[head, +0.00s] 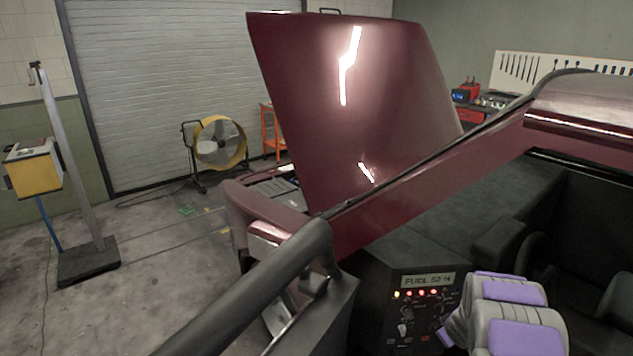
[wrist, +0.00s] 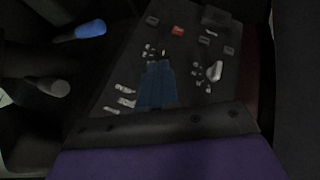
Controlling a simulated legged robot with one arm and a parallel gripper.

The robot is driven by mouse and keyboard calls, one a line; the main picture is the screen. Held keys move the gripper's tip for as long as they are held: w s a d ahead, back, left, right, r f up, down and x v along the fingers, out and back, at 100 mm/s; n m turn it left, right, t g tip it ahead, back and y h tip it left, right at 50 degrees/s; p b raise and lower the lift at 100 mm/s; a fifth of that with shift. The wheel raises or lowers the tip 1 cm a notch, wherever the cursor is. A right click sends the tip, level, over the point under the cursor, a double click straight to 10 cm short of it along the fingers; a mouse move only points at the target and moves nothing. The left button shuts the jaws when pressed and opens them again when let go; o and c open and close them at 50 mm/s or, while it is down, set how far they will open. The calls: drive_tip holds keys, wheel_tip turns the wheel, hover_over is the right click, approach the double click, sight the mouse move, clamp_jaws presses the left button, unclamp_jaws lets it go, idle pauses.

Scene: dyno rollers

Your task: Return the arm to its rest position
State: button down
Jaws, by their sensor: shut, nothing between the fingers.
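My arm, grey with purple pads, shows at the lower right of the head view, inside the car's cabin. It is bent, and part of it is cut off by the bottom edge. My gripper (wrist: 158,68) shows in the wrist view as two dark blue fingers, shut together with nothing between them. It is in front of a dark control panel (wrist: 200,95) with small metal switches. I cannot tell how far the fingertips are from the panel. In the head view the panel (head: 405,315) stands just left of my arm, with a lit fuel display and several glowing lights.
A dark red car surrounds my arm, with its hood (head: 350,100) raised. A thick black bar (head: 270,285) crosses the foreground. Two levers, one with a blue knob (wrist: 90,28), stand left of the panel. A yellow fan (head: 220,143) stands beyond, with open floor (head: 150,270) at left.

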drive_tip(key=s+a+r+m+g+h, duration=0.15)
drive_tip(key=s+a+r, duration=0.25)
drive_tip(key=s+r, duration=0.45)
drive_tip(key=s+a+r+m+g, duration=0.2)
drive_tip(key=s+a+r+m, duration=0.1)
drive_tip(key=s+r, duration=0.55)
drive_tip(key=s+a+r+g+y, duration=0.1)
drive_tip(key=s+a+r, duration=0.2)
drive_tip(key=s+a, duration=0.3)
drive_tip(key=s+a+r+g+y, duration=0.1)
drive_tip(key=s+a, duration=0.5)
drive_tip(key=s, duration=0.8)
drive_tip(key=s+a+r+g+y, duration=0.1)
drive_tip(key=s+a+r+g, duration=0.2)
drive_tip(key=s+a, duration=0.3)
drive_tip(key=s+r+m, duration=0.1)
drive_tip(key=s, duration=0.2)
drive_tip(key=shift+s+a+r+y, duration=0.35)
drive_tip(key=shift+s+r, duration=0.05)
drive_tip(key=shift+w+d, duration=0.1)
drive_tip(key=shift+w, duration=0.05)
